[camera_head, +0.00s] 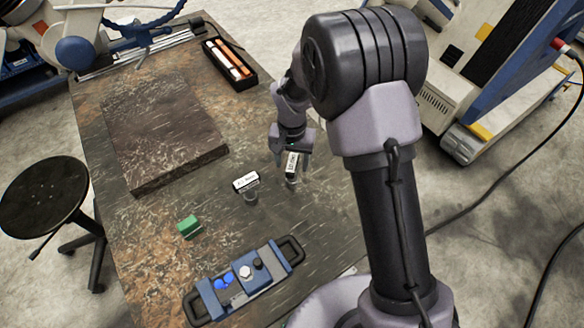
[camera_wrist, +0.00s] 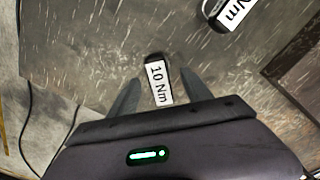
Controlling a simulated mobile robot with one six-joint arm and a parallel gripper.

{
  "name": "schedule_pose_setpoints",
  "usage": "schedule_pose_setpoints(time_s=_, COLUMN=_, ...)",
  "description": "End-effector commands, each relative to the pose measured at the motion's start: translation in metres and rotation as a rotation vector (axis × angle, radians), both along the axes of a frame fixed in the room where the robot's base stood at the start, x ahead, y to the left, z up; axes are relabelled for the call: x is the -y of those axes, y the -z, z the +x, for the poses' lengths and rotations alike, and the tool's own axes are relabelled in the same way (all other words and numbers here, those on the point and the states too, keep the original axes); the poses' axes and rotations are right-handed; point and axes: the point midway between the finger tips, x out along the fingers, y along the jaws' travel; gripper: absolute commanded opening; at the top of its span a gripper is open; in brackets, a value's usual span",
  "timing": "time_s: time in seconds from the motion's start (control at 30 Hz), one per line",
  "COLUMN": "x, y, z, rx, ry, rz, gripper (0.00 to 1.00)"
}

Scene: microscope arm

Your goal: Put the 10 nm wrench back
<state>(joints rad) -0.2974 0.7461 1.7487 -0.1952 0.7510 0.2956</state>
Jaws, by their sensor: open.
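The 10 Nm wrench (camera_head: 292,164) stands on the table with its white label up, right of a second labelled wrench (camera_head: 246,181). In the wrist view the 10 Nm label (camera_wrist: 158,82) lies between my two fingers. My gripper (camera_wrist: 158,78) is open, with a finger on either side of the wrench and gaps visible between. In the head view my gripper (camera_head: 292,150) is right at the wrench and partly hides it. The second wrench's label (camera_wrist: 236,12) is cut off at the top of the wrist view.
A blue holder (camera_head: 212,300) with black handles lies at the table's front. A green block (camera_head: 188,227) is left of the wrenches. A raised dark slab (camera_head: 155,120) and a black tray (camera_head: 246,82) with rods lie further back. A stool (camera_head: 42,195) stands left.

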Motion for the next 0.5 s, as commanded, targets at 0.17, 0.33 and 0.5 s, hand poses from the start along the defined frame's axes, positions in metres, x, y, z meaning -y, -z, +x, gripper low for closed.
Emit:
schedule_pose_setpoints(time_s=0.17, x=0.000, y=-0.047, z=0.000, rx=0.001, ry=0.000, rz=0.001, gripper=0.57)
schedule_pose_setpoints(time_s=0.33, x=0.000, y=-0.061, z=0.000, rx=-0.001, ry=0.001, rz=0.000, gripper=0.57)
schedule_pose_setpoints(time_s=0.5, x=0.006, y=-0.084, z=-0.003, rx=0.023, ry=0.013, rz=0.014, gripper=0.57)
